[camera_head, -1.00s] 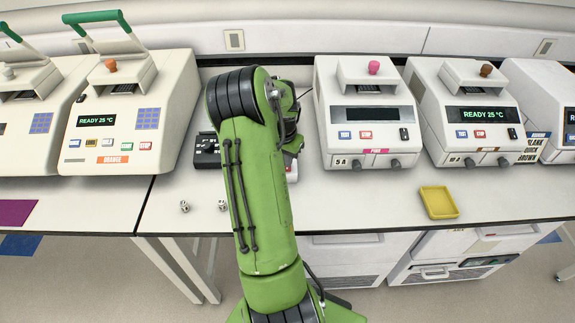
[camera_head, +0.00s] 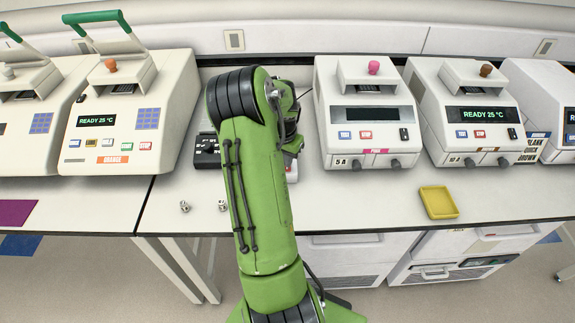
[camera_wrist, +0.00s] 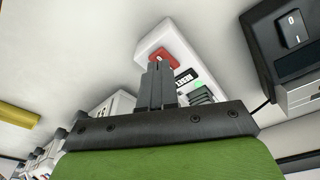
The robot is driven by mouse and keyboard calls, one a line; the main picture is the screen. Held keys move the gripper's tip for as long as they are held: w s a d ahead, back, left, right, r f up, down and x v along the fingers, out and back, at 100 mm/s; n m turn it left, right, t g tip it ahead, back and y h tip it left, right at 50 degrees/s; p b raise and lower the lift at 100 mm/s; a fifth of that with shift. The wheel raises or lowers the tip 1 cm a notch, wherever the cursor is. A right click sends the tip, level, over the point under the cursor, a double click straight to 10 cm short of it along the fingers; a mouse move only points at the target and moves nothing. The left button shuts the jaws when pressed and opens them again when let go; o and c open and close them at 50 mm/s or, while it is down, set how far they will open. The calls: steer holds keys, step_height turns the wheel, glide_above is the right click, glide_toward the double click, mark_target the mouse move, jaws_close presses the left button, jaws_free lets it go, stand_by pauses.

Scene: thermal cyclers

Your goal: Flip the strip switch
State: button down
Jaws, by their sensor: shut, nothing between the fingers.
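The strip is a white power strip (camera_wrist: 187,62) on the table, with a red rocker switch (camera_wrist: 172,53), a RESET label and a small green light in the wrist view. In the head view my arm hides most of it. My gripper (camera_wrist: 157,66) is shut and empty. Its fingertips are at the red switch and cover part of it; I cannot tell whether they press on it. In the head view the fingertips are hidden behind my green arm.
A black box with a rocker switch (camera_wrist: 292,30) stands right of the strip in the wrist view. In the head view, thermal cyclers stand at left (camera_head: 127,131) and right (camera_head: 367,145). A yellow tray (camera_head: 439,203) and two small dice (camera_head: 184,207) lie near the front edge.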

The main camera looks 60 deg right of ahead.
steer(key=shift+f+b, duration=0.7)
steer(key=shift+f, duration=0.15)
stand_by(0.4)
steer(key=shift+r, duration=0.1)
step_height(320, 180, up, 7)
steer(key=p, duration=0.5)
stand_by(0.5)
